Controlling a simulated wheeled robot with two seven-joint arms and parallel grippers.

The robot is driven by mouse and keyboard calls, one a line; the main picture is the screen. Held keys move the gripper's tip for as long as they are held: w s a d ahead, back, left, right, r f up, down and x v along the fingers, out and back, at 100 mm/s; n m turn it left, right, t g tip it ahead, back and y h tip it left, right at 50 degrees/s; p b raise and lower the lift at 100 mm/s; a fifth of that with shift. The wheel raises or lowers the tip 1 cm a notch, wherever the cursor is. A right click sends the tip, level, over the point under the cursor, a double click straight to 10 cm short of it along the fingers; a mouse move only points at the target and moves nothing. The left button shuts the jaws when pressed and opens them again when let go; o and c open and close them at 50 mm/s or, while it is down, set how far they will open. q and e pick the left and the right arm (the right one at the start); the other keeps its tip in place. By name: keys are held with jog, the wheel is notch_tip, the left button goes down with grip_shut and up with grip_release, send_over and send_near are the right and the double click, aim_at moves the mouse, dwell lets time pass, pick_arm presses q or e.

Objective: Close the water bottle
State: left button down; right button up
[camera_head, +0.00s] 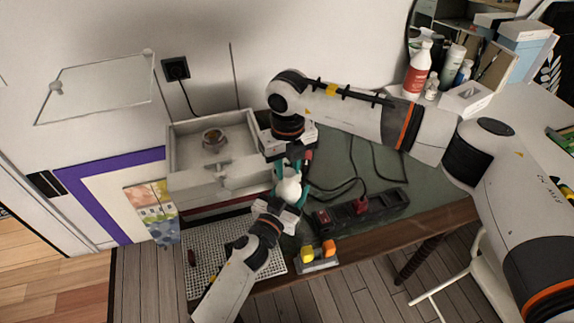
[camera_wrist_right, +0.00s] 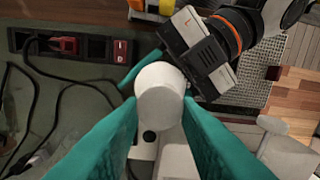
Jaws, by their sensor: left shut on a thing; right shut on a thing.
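The white water bottle (camera_head: 289,190) is small and partly hidden between the two grippers in the head view, over the front edge of the desk. My left gripper (camera_head: 288,198) comes from below, with teal fingers shut around the bottle. My right gripper (camera_head: 291,172) points down from above, shut on the bottle's white round top. In the right wrist view this white top (camera_wrist_right: 160,95) sits between the teal fingertips, with the left gripper's body (camera_wrist_right: 203,50) just beyond it. I cannot tell whether the top is a separate cap or how it is seated.
A black power strip (camera_head: 362,210) with cables lies right of the grippers. A white open box (camera_head: 182,150) holding a round metal thing stands at left. A perforated white mat (camera_head: 208,262) and a yellow-and-orange item (camera_head: 317,252) are near the front. Bottles (camera_head: 418,70) stand back right.

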jog(key=m, duration=0.7)
jog(key=shift+d, duration=0.15)
jog(key=m, duration=0.6)
jog(key=shift+d+m, duration=0.1)
jog(key=shift+m, duration=0.3)
jog(key=m, duration=0.6)
jog(key=shift+s+m, duration=0.15)
jog(key=shift+m, duration=0.25)
jog(key=m, duration=0.5)
jog(key=shift+m, duration=0.4)
jog(key=o, duration=0.9)
jog(key=shift+s, duration=0.1)
jog(key=shift+r, duration=2.25)
